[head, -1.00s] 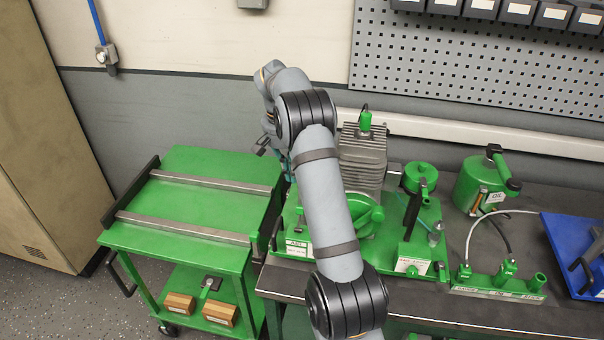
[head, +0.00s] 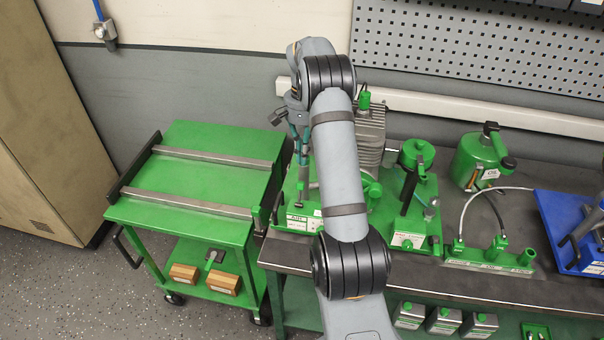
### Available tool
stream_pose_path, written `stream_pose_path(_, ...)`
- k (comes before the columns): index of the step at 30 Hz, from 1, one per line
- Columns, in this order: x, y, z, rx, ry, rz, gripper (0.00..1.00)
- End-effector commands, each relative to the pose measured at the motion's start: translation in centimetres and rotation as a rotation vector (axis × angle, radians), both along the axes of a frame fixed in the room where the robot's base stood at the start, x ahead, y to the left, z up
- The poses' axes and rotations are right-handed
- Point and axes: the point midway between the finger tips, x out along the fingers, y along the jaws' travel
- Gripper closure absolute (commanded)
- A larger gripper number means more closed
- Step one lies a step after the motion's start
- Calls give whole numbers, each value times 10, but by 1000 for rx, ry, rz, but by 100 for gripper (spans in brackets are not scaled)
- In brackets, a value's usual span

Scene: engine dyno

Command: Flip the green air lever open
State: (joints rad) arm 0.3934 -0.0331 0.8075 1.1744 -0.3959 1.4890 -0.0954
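A white label (head: 297,222) that seems to read AIR is on the front left corner of the green engine stand (head: 378,240). My gripper (head: 301,178) hangs pointing down above that corner, left of the finned grey engine block (head: 371,140). The air lever is not clearly seen; my gripper and arm cover much of the area behind the label. The fingers are small and partly overlapped, so their opening cannot be told. I cannot tell whether they touch anything.
A green cart (head: 205,180) with two metal rails stands just left of the bench. A green canister (head: 420,155), a green oil can (head: 478,160), a labelled green manifold (head: 488,258) with hoses and a blue tray (head: 570,225) are to the right. The perforated wall panel (head: 480,50) is behind.

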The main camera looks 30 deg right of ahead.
Motion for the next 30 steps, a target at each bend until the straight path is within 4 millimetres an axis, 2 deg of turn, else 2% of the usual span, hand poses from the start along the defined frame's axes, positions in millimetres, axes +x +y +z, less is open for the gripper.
stream_pose_path(6,-4,3,-38,3,4,0,100)
stream_pose_path(12,-6,5,-60,0,2,-1,100)
stream_pose_path(17,-6,5,-68,1,1,-1,100)
stream_pose_path(30,-7,1,-69,-7,-9,-7,100)
